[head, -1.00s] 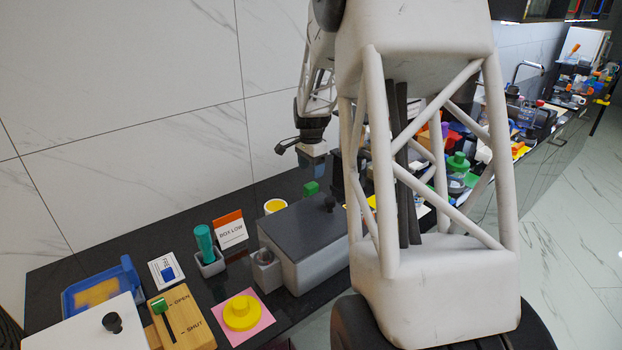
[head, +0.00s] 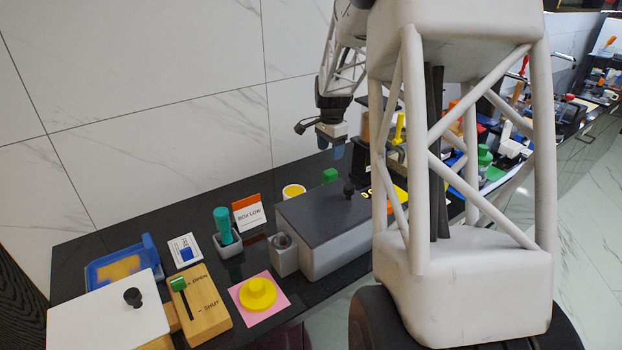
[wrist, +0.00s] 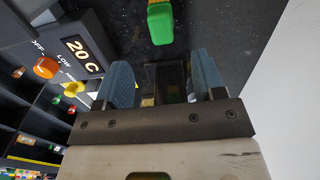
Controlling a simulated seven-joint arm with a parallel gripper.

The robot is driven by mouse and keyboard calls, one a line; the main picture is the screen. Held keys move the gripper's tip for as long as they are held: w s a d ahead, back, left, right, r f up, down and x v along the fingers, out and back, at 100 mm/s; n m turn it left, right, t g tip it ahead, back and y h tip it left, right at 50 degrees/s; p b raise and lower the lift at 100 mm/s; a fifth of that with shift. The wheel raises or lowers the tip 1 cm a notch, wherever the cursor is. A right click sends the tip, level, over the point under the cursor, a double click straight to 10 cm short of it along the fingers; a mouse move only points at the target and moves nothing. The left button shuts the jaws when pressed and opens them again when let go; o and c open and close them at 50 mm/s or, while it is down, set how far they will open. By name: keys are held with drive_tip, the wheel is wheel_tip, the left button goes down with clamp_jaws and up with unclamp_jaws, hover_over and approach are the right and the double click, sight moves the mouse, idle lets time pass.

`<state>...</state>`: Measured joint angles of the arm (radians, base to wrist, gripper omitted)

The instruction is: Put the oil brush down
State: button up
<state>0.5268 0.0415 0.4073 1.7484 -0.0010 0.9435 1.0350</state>
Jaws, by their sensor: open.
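My gripper (head: 337,148) hangs over the back of the dark counter, near the wall; its blue-grey fingers also show in the wrist view (wrist: 163,82). They are apart, with nothing seen held between them. A green piece (wrist: 160,22) lies beyond the fingertips, apart from them. It seems to be the green block (head: 330,175) behind the grey box in the head view. A teal cylinder (head: 222,220) stands upright in a small pale cup (head: 229,246). I cannot tell for sure which of these is the oil brush.
A grey box with a dark lid (head: 318,215) stands in front of my gripper. A panel reading "20 C" (wrist: 82,52) is close by the left finger. My arm hides part of the counter.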

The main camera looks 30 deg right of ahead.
drive_tip(key=s+a+r+n+t, duration=0.1)
drive_tip(key=s+a+r+n, duration=0.4)
drive_tip(key=a, duration=0.6)
drive_tip(key=s+a+r+n, duration=0.3)
drive_tip(key=s+a+r, duration=0.3)
drive_tip(key=a, duration=0.4)
drive_tip(key=s+a+n, duration=0.4)
drive_tip(key=s+a, duration=0.4)
drive_tip(key=s, duration=0.3)
drive_tip(key=s+a+f+n+t, duration=0.1)
drive_tip(key=s+a+n, duration=0.4)
drive_tip(key=s, duration=0.7)
drive_tip(key=a, duration=0.2)
drive_tip(key=shift+s+a+n+t, duration=0.2)
drive_tip(key=shift+a+n+t, duration=0.1)
drive_tip(key=shift+a, duration=0.1)
drive_tip(key=shift+f, duration=0.1)
